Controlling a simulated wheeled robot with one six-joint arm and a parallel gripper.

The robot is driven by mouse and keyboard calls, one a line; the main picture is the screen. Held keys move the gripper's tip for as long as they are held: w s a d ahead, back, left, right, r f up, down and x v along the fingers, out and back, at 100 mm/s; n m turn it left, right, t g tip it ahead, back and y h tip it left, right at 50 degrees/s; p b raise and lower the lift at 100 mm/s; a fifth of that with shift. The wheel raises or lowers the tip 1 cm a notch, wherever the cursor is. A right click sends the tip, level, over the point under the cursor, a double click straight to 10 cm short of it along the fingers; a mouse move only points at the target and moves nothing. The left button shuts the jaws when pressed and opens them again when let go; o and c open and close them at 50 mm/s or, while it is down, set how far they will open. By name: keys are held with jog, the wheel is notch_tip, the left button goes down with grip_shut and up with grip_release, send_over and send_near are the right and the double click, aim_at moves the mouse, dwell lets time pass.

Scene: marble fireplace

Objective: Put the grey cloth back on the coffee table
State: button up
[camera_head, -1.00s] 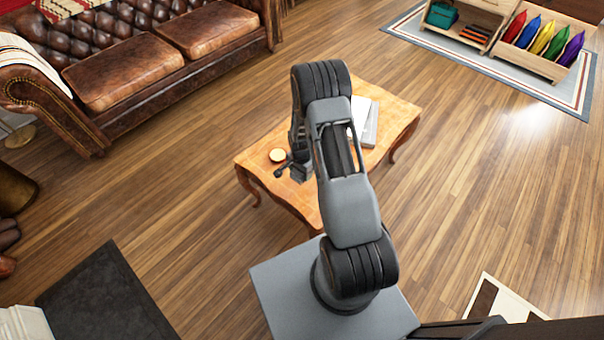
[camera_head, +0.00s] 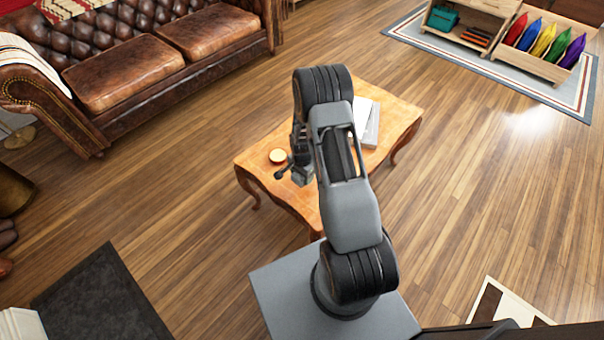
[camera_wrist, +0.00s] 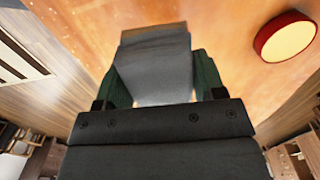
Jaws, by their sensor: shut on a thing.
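The grey cloth (camera_wrist: 155,62) shows in the wrist view as a folded, flat grey piece between the two fingers. My gripper (camera_wrist: 162,82) is shut on it, with the cloth's far end extending beyond the fingers. The orange-brown wooden coffee table (camera_head: 397,104) stands behind my arm in the head view, and its top (camera_wrist: 232,25) fills the upper part of the wrist view. My gripper (camera_head: 297,170) is over the table's left part in the head view, partly hidden by my arm. I cannot tell whether the cloth touches the tabletop.
A round, pale, red-rimmed item (camera_wrist: 286,37) is on the tabletop; it appears left of my gripper in the head view (camera_head: 277,156). A white book or stack (camera_head: 370,128) lies on the table, partly behind my arm. A brown leather sofa (camera_head: 125,72) stands at upper left.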

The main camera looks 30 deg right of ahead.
jog(key=shift+f+b, duration=2.3)
jog(key=shift+f, duration=0.75)
jog(key=o, duration=0.9)
jog(key=shift+r, duration=0.1)
notch_tip(320, 180, up, 14)
jog(key=shift+f+p, duration=0.15)
jog(key=shift+p, duration=0.9)
